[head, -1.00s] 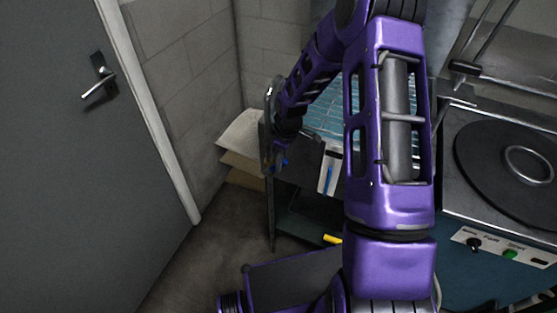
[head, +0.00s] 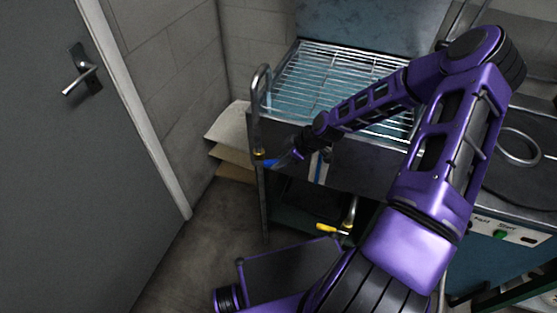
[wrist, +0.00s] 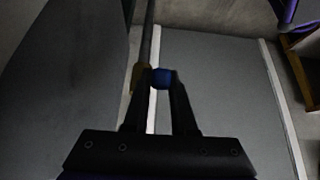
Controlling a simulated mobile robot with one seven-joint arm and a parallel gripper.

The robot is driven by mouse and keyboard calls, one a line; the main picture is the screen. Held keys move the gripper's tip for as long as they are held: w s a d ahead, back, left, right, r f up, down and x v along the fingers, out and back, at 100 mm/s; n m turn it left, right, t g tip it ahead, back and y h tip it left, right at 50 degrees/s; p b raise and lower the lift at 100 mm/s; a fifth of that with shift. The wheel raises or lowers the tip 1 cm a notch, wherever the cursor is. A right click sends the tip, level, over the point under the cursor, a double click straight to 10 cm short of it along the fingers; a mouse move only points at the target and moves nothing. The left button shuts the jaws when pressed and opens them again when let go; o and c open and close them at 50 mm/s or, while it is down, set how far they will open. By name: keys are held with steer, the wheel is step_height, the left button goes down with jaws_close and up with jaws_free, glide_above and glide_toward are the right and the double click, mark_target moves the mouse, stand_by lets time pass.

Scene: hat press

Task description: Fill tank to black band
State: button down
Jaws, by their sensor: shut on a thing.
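The steel tank (head: 346,60) stands against the back wall, with a wire rack across its top and blue-tinted water under it. A curved metal filler pipe (head: 256,95) rises at its left front corner and carries a brass valve (head: 259,153) with a blue lever (head: 267,162). My gripper (head: 281,161) is shut on the blue lever. The wrist view shows the lever's rounded blue end (wrist: 162,78) between my fingertips, beside the brass valve body (wrist: 141,77). A white gauge strip with a blue column (head: 319,166) is on the tank's front, its upper part hidden by my arm.
A yellow-handled drain valve (head: 331,228) sits low under the tank. A machine with a round black plate and a green button (head: 500,234) is on the right. A grey door (head: 60,190) is on the left. Flat brown stacks (head: 232,155) lie left of the tank.

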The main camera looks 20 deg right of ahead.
steer(key=shift+d, duration=0.1)
stand_by(0.3)
steer(key=c, duration=0.7)
jaws_free()
steer(key=p+v, duration=0.3)
steer(key=v, duration=1.4)
steer(key=shift+d+r, duration=0.1)
